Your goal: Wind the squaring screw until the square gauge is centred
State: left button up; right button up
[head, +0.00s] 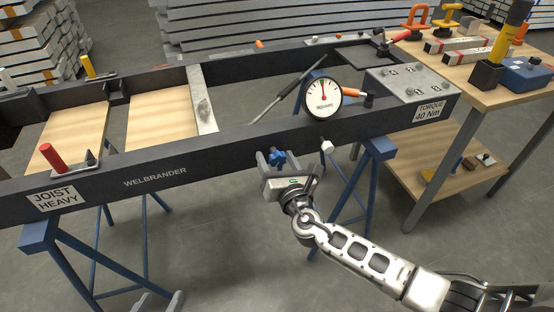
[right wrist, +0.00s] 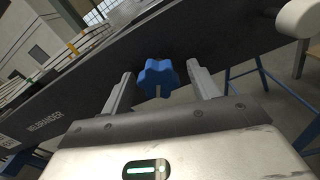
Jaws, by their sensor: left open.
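A blue star-shaped knob, seemingly the squaring screw (head: 278,158), sits on the front face of the dark frame beam. The knob (right wrist: 158,76) also shows in the right wrist view. My right gripper (head: 275,155) is open, with one finger on each side of the knob and gaps visible between the fingers and knob in the right wrist view (right wrist: 161,82). The round white square gauge (head: 323,99) stands on the beam. Its needle points roughly straight up; exact centring is too small to tell. My left gripper is not in view.
The black frame (head: 215,148) rests on blue trestles (head: 371,180). A white knob (head: 327,147) projects from the beam right of my gripper. A wooden bench (head: 505,97) with clamps and a blue box (head: 527,76) stands at the right. Steel stacks (head: 250,25) lie behind.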

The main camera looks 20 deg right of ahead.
pick_arm(q)
jog(key=shift+w+r, duration=0.1)
pick_arm(e)
jog(key=s, duration=1.6)
jog(key=shift+d, duration=0.3)
pick_arm(q)
jog(key=r+p, duration=0.1)
jog(key=p, duration=0.3)
jog(key=shift+a+r+p, duration=0.25)
jog(key=shift+r+p, duration=0.05)
jog(key=shift+r, duration=0.05)
pick_arm(e)
jog(key=s+a+m+g+y, duration=0.1)
jog(key=s+m+g, duration=0.2)
jog(key=m, duration=1.2)
jog(key=s+a+f+m+g+y, duration=0.1)
jog(key=s+m+g, duration=0.3)
jog(key=m, duration=1.2)
jog(key=shift+s+a+f+y, duration=0.2)
jog(key=shift+s+y, duration=0.3)
jog(key=shift+s, duration=0.35)
